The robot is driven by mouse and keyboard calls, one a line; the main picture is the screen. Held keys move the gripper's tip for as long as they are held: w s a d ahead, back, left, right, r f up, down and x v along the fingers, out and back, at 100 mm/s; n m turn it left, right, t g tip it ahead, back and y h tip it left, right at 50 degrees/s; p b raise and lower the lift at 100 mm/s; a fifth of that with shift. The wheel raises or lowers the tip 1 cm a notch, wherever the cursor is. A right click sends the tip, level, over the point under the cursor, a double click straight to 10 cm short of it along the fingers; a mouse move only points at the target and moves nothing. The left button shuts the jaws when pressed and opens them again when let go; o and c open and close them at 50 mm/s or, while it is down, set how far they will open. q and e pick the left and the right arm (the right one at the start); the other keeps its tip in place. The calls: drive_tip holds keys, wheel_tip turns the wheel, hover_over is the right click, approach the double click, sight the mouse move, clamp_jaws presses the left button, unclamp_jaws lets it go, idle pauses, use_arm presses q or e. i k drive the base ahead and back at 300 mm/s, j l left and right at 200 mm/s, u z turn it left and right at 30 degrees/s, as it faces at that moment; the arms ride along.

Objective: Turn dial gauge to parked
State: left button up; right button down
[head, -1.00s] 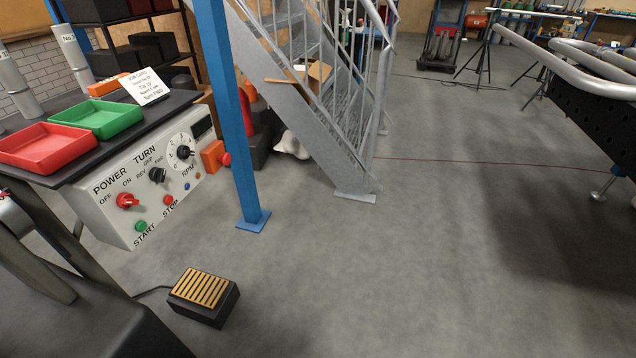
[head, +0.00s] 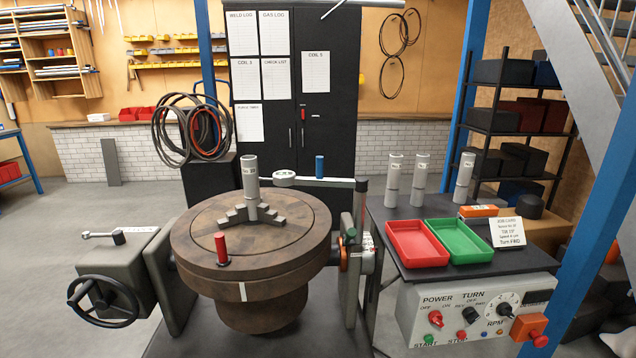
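The dial gauge (head: 285,175) is a small round disc with a pale face, at the left end of a light horizontal bar (head: 335,183) behind the round turntable. The bar reaches right to an upright post (head: 361,200) at the turntable's right side. A blue cylinder (head: 320,166) stands up at the bar. The gauge appears just right of a grey upright tube (head: 250,178) standing in the stepped jaws at the turntable's centre; I cannot tell whether they touch. Neither of my grippers is in view.
The wooden-topped turntable (head: 190,243) bears a red upright handle (head: 221,249). A handwheel (head: 104,302) is at left. On the right, a bench holds red (head: 416,244) and green (head: 464,240) trays, several tubes and a control panel (head: 412,318). A blue column (head: 590,215) stands right.

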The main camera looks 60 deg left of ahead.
sight(281, 178)
drive_tip(key=u, duration=2.05)
drive_tip(key=i+l, duration=0.1)
drive_tip(key=l, duration=0.15)
drive_tip(key=z, duration=0.05)
